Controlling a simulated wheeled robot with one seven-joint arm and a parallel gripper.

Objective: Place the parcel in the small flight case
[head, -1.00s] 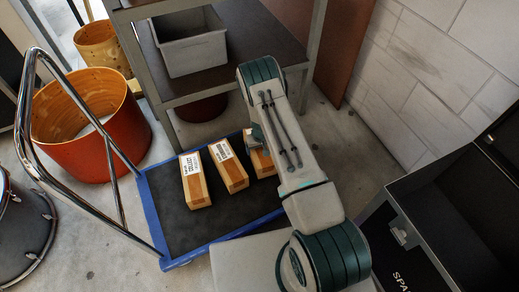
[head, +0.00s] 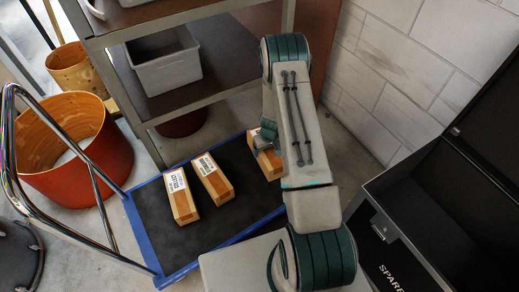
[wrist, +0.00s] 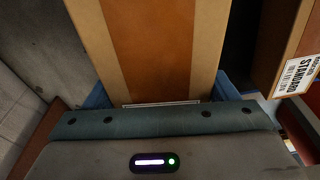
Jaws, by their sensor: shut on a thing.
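A cardboard parcel with a brown tape band (wrist: 155,45) fills the upper middle of the wrist view. My gripper (wrist: 160,95) is shut on it, with a blue finger at each side. In the head view the held parcel (head: 269,165) is partly hidden behind my arm, and my gripper (head: 266,142) is at its upper end. I cannot tell whether it is clear of the surface below. An open black flight case (head: 384,228), with lettering partly cut off by the picture edge, stands at the lower right; its inside is dark and looks empty.
Two more labelled parcels (head: 181,197) (head: 212,180) lie on the blue-edged trolley (head: 150,222), left of the held one. A chrome handle (head: 12,150) rises at its left. A shelf with a grey bin (head: 165,72) stands behind. A brick wall (head: 405,75) and the case's raised lid bound the right.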

